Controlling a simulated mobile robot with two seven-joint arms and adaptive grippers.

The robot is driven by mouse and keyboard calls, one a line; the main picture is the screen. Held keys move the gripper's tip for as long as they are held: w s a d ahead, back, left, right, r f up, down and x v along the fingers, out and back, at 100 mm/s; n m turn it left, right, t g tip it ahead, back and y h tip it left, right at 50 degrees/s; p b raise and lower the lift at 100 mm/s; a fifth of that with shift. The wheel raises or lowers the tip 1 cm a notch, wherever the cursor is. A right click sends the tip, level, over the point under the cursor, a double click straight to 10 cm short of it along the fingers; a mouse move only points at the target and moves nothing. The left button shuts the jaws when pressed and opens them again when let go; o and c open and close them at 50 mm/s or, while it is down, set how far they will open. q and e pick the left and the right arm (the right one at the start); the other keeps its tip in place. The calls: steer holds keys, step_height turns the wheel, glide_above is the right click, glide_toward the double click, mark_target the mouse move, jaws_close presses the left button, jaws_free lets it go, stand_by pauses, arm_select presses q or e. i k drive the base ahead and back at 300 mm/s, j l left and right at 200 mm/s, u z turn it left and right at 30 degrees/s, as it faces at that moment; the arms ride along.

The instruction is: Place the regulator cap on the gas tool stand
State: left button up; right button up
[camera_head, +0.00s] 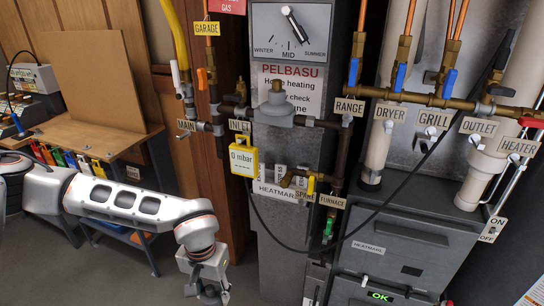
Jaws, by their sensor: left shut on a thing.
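My left gripper (209,291) is low at the bottom edge of the view, pointing down, in front of the furnace and right of the bench. It is shut on a small grey piece between its fingers, which looks like the regulator cap (210,290); its details are hard to make out. The gas tool stand (128,141) is the wooden-topped bench at the left, with an upright board at its back. My gripper is right of and below its top, apart from it. My right gripper is out of view.
Several coloured tools (72,161) hang along the stand's front edge. The grey regulator (277,108) sits on the pipes, with a yellow gauge (243,157) below left. Labelled valves and a black hose (345,240) are at the right. Floor left of the gripper is open.

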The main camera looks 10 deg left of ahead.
mark_target(83, 135)
steer(key=j+z, duration=0.15)
steer(key=j, duration=0.9)
steer(key=j+z, duration=0.1)
steer(key=j, duration=0.95)
steer(key=j+z, duration=0.15)
steer(key=j, duration=0.9)
steer(key=k+j+z, duration=0.1)
steer(key=j, duration=0.95)
steer(key=j+z, duration=0.1)
steer(key=j, duration=0.95)
steer(key=k+j+z, duration=0.1)
steer(key=j, duration=1)
